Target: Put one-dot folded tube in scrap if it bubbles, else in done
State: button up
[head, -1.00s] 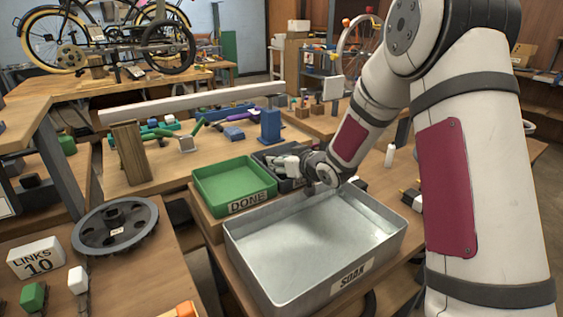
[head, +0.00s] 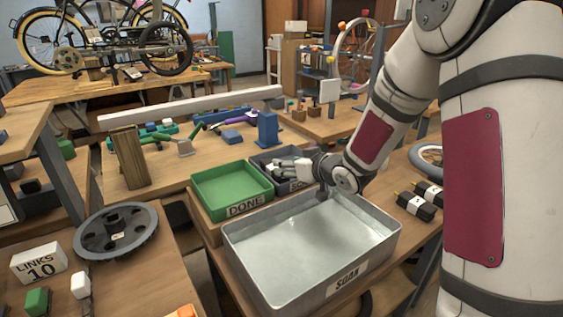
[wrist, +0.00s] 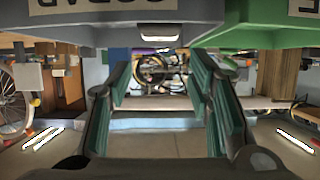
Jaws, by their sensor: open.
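My gripper (head: 287,168) is open, its fingers pointing left over the dark grey scrap tray (head: 262,157), near the back of the soak tray. In the wrist view my gripper (wrist: 160,75) shows two teal-padded fingers apart with nothing between them. The scrap tray's wall (wrist: 85,30) is at the top of that view, its label upside down. The green done tray (head: 205,203) stands left of the scrap tray and looks empty; it also shows in the wrist view (wrist: 265,35). The metal soak tray (head: 290,295) is in front, with no tube visible in it. I cannot make out the one-dot folded tube.
Black parts with yellow tips (head: 416,205) lie right of the soak tray. A blue upright block (head: 268,128) and a wooden post (head: 130,157) stand behind the trays. A chainring (head: 90,243) and a links box (head: 38,263) are on the left bench.

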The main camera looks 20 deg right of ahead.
jog(key=s+d+r+m+g+h, duration=0.25)
jog(key=s+r, duration=0.25)
jog(key=s, duration=0.6)
jog(key=s+d+r+m+g+h, duration=0.1)
jog(key=s+d+r+g+h, duration=0.25)
jog(key=s, duration=0.65)
jog(key=s+a+g+y, duration=0.1)
jog(key=s+a, duration=0.3)
jog(key=s, duration=0.9)
jog(key=s+a+g, duration=0.3)
jog(key=s+g, duration=0.1)
jog(key=s, duration=0.9)
jog(key=shift+a+r+y+p, duration=0.4)
jog(key=shift+r, duration=0.05)
